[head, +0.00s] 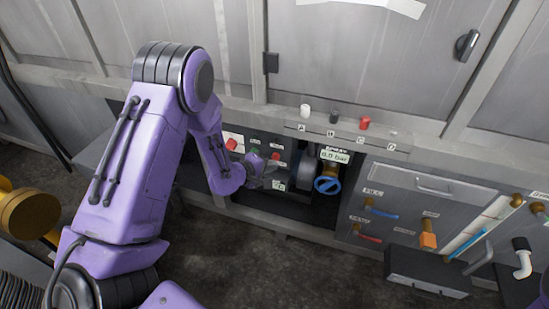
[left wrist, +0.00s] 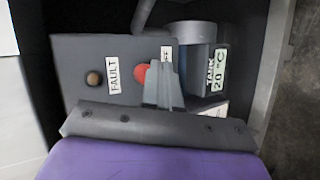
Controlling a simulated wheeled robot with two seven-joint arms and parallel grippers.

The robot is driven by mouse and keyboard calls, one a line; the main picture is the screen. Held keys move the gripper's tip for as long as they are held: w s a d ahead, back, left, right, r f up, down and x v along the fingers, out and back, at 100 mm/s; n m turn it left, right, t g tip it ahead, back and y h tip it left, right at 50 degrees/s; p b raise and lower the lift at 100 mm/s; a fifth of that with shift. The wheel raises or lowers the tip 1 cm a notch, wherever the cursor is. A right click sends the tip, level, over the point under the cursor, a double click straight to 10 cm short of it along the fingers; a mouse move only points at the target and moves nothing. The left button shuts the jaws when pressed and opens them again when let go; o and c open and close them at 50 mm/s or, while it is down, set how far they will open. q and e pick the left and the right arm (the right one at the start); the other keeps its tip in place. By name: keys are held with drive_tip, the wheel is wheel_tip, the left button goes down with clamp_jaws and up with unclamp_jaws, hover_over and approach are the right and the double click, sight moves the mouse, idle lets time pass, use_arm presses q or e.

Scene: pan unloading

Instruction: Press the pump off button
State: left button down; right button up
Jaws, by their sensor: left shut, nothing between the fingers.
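In the left wrist view, a round red button (left wrist: 142,72) sits on a dark grey panel (left wrist: 70,55). A white label (left wrist: 166,53) next to it is mostly hidden by my fingers. My left gripper (left wrist: 160,66) is shut and empty, its tips just beside the red button and overlapping its edge in the picture. I cannot tell whether they touch it or the panel. In the head view, my left gripper (head: 268,182) is at the lower front of the panel, where a small red button (head: 276,155) shows above it. My right gripper is not in view.
An amber lamp (left wrist: 94,78) and a FAULT label (left wrist: 114,74) sit beside the red button. A tank display (left wrist: 218,70) reads 20 °C. In the head view, a blue valve wheel (head: 327,185) and a pressure display (head: 335,156) stand to the right of my gripper.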

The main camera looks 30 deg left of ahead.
use_arm(q)
drive_tip(key=shift+s, duration=0.4)
drive_tip(key=s, duration=0.2)
drive_tip(key=s+d+p, duration=0.1)
drive_tip(key=s, duration=0.1)
drive_tip(key=shift+s+d+p, duration=0.15)
drive_tip(key=shift+s+p, duration=0.15)
drive_tip(key=shift+s, duration=0.1)
idle(0.6)
